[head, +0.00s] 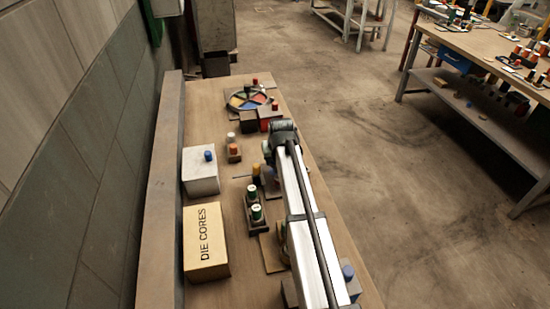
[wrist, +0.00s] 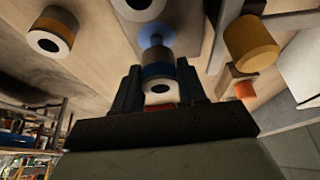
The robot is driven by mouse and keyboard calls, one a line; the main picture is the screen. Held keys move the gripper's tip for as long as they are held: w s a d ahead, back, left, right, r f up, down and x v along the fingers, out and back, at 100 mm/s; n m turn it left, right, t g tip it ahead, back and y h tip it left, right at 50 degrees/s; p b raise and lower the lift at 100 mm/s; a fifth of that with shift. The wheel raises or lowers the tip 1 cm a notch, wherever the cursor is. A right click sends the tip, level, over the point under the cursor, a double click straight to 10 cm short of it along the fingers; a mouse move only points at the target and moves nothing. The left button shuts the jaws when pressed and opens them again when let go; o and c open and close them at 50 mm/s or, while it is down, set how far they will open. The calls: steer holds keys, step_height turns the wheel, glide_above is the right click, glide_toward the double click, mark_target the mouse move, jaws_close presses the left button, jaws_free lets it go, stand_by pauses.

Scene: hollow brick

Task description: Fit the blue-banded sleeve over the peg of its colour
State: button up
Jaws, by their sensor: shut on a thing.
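In the wrist view my gripper (wrist: 160,88) is shut on the blue-banded sleeve (wrist: 157,71), a grey cylinder with a blue band and a pale end face with a dark hole. A blue peg-like piece (wrist: 153,41) shows just beyond the sleeve's far end. I cannot tell whether they touch or whether the sleeve is around it. In the head view my arm hides most of the gripper and the held sleeve. Blue pieces stand on a white block (head: 200,178) at left and on a block at lower right (head: 348,271).
A yellow cylinder (wrist: 250,43) and an orange piece (wrist: 245,90) stand near the gripper. Another banded sleeve (wrist: 53,31) is at upper left.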

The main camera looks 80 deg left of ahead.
steer(key=shift+f, duration=1.3)
stand_by(0.5)
steer(key=o, duration=1.2)
steer(key=shift+d+r, duration=0.1)
steer(key=v, duration=1.3)
steer(key=shift+d+r, duration=0.15)
steer(key=shift+r, duration=0.1)
